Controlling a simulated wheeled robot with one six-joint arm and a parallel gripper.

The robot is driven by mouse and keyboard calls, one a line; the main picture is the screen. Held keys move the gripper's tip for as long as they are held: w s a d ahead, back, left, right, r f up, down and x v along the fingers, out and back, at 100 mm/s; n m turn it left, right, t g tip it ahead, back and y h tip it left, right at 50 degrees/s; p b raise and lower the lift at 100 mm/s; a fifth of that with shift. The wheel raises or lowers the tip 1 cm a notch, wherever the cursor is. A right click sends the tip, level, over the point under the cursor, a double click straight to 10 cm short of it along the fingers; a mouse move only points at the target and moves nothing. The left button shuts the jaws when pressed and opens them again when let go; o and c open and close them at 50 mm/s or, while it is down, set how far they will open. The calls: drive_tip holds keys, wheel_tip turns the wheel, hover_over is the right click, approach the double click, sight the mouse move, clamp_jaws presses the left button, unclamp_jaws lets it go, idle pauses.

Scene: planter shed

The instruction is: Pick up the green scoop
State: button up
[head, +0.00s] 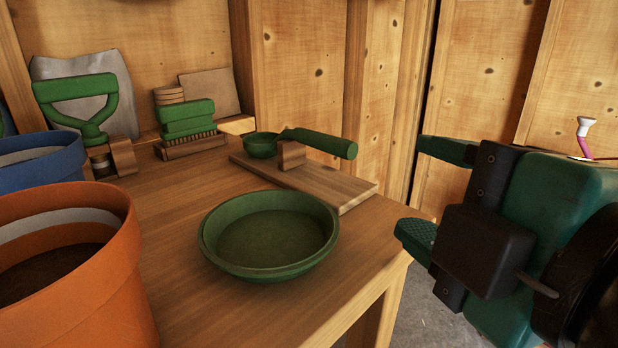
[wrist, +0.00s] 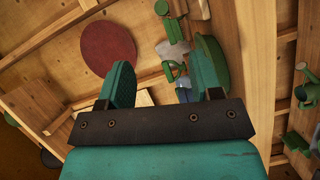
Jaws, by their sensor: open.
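The green scoop (head: 320,142) lies in the head view with its round cup to the left and its thick handle pointing right. Its handle rests on a small wooden block (head: 292,155) on a flat wooden board (head: 345,188) near the right side of the bench. My gripper (head: 430,195) is to the right of the scoop, past the bench edge, with its fingers apart and nothing between them. The open fingers also show in the wrist view (wrist: 165,78). I cannot make out the scoop in the wrist view.
A green round dish (head: 270,268) stands in front of the board on the bench (head: 190,300). A terracotta pot (head: 75,270) and a blue pot (head: 40,160) are at left. A green-backed brush (head: 188,118) and a green-handled tool (head: 85,95) stand behind. Wooden walls enclose the back.

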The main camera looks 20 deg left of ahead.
sight(329, 143)
drive_tip(key=w+a+p, duration=0.1)
drive_tip(key=p, duration=0.1)
drive_tip(key=w+a+p, duration=0.1)
drive_tip(key=shift+a+r+p, duration=0.1)
drive_tip(key=shift+r+p, duration=0.2)
drive_tip(key=shift+p, duration=0.05)
drive_tip(key=p+x, duration=0.1)
drive_tip(key=p, duration=0.3)
drive_tip(key=shift+w+a, duration=0.25)
drive_tip(key=shift+w, duration=0.05)
drive_tip(key=x, duration=0.2)
drive_tip(key=p+x, duration=0.1)
drive_tip(key=x, duration=0.3)
drive_tip(key=shift+w+a+f, duration=0.1)
drive_tip(key=shift+w+f, duration=0.05)
drive_tip(key=shift+f, duration=0.2)
drive_tip(key=shift+s+f+p+x, duration=0.15)
drive_tip(key=shift+p+x, duration=0.25)
drive_tip(key=shift+x, duration=1.15)
drive_tip(key=shift+s+f+p+x, duration=0.1)
drive_tip(key=shift+p+x, duration=0.25)
drive_tip(key=shift+x, duration=1.2)
drive_tip(key=shift+a, duration=0.15)
drive_tip(key=shift+c, duration=0.4)
drive_tip(key=c, duration=0.9)
